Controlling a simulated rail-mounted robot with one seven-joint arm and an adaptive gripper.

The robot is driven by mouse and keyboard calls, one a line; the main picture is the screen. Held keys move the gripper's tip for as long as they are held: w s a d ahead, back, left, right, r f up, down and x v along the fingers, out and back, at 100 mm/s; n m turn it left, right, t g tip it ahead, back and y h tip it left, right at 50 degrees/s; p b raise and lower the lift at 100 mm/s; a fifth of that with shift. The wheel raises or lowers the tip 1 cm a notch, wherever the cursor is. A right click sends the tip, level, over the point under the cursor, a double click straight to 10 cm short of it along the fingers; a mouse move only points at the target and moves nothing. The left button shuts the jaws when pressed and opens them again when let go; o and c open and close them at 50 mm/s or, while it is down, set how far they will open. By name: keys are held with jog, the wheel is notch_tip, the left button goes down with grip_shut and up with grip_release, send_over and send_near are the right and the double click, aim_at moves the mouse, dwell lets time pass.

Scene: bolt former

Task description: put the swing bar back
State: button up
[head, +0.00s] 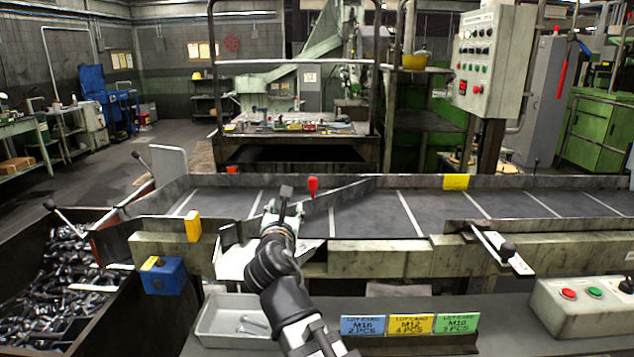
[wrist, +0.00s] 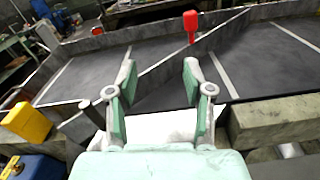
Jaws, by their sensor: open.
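The swing bar (head: 345,190) lies diagonally across the dark conveyor bed, its far end near the back rail. A red knob (head: 312,186) stands up on a short stem beside the bar's near part. In the wrist view the bar (wrist: 222,36) runs from behind my fingers up to the right, and the red knob (wrist: 191,22) shows beyond and above the right fingertip. My gripper (wrist: 158,72) is open and empty, with the bar seen between and behind its fingers. In the head view my gripper (head: 283,212) is over the conveyor's near edge, left of the knob; the bar's near end is partly hidden.
The conveyor bed (head: 450,206) has white cross lines and low rails. A bolt bin (head: 70,275), blue box (head: 163,276), grey tray (head: 232,322), lot cards (head: 410,324) and button box (head: 585,305) stand in front.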

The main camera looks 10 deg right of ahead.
aim_at(312, 180)
jog(key=d+p, duration=0.1)
jog(key=p, duration=0.2)
jog(key=w+d+r+h+p, duration=0.1)
jog(key=d+p, duration=0.1)
jog(key=p, duration=0.1)
jog(key=d+h+p, duration=0.1)
jog(key=p, duration=0.1)
jog(key=shift+w+d+r+p, duration=0.2)
jog(key=shift+d+p, duration=0.1)
jog(key=shift+p, duration=0.1)
jog(key=p, duration=0.6)
jog(key=shift+w+d+f+n, duration=0.1)
jog(key=shift+w+d+n, duration=0.05)
jog(key=shift+w+n, duration=0.2)
jog(key=x, duration=0.4)
jog(key=p+x, duration=0.1)
jog(key=x, duration=0.4)
jog(key=f+p+x, duration=0.1)
jog(key=x, duration=0.4)
jog(key=shift+w, duration=0.25)
jog(key=shift+c, duration=0.3)
jog(key=shift+r, duration=0.1)
grip_shut()
